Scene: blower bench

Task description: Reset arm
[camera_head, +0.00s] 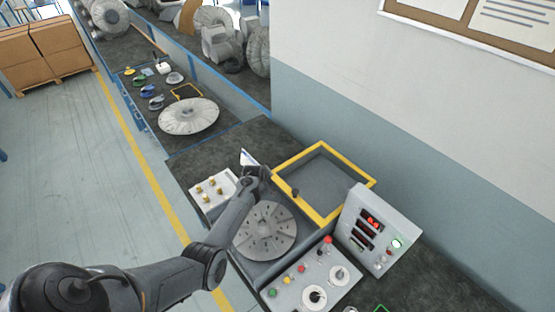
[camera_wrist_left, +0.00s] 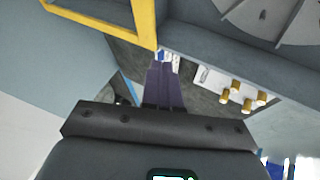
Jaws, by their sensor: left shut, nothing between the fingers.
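My left arm comes in from the left in the head view. Its gripper (camera_head: 257,174) hangs above the bench between the white block with brass pieces and the yellow-framed tray. In the left wrist view the fingers (camera_wrist_left: 163,82) are together, with nothing between them. They point toward a small white and blue item (camera_wrist_left: 170,56), which they partly hide. The gripper seems clear of the bench, but its exact height cannot be told. My right arm and gripper do not show.
A slotted round plate (camera_head: 265,231) lies below the forearm. The yellow-framed tray (camera_head: 319,215) is to its right. The white block (camera_head: 222,195) carries several brass pieces. A button panel (camera_head: 304,285) and display box (camera_head: 377,233) stand in front. A ribbed disc (camera_head: 188,116) lies farther back.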

